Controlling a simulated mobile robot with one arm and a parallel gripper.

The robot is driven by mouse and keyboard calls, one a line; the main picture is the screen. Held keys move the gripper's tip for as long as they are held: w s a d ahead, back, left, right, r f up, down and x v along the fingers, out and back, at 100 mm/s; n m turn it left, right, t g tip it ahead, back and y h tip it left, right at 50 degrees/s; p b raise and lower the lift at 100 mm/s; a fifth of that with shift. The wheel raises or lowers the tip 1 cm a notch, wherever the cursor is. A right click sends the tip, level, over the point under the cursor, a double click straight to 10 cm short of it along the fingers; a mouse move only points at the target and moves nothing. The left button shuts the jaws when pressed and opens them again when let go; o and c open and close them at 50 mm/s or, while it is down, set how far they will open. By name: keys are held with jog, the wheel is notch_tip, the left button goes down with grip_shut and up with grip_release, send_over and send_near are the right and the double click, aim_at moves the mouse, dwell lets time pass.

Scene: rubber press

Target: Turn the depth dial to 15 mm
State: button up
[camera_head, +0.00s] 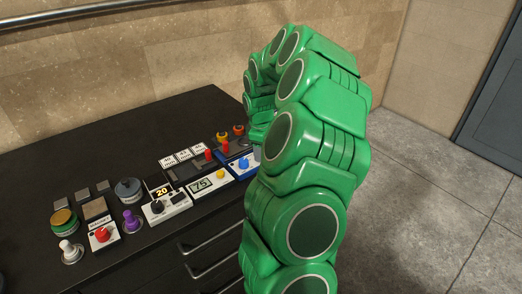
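A white control unit (170,206) stands on the black cabinet at the left, with two dark round knobs and a small black display (161,191) reading 20. One knob (157,207) is at its left and the other (177,197) at its right. Their markings are too small to read, so I cannot tell which of them is the depth dial. My green arm rises at the right of the cabinet and bends down toward its right end. My gripper is hidden behind the arm links, so its fingers do not show.
A white unit (203,186) reading 75 stands right of the knobs. A purple-topped lever (132,219), a red button (102,235) and a white-topped lever (68,250) stand left. Several orange and red knobs are near the arm. The cabinet's back left top (60,165) is clear.

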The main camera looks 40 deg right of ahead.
jog(key=c, duration=0.7)
jog(key=shift+m, duration=0.3)
jog(key=shift+o, duration=0.2)
jog(key=m, duration=0.4)
jog(key=shift+m, duration=0.3)
jog(key=m, duration=0.5)
jog(key=shift+w+m+g, duration=0.1)
jog(key=shift+m+g, duration=0.2)
jog(key=m, duration=1.2)
jog(key=shift+m, duration=0.3)
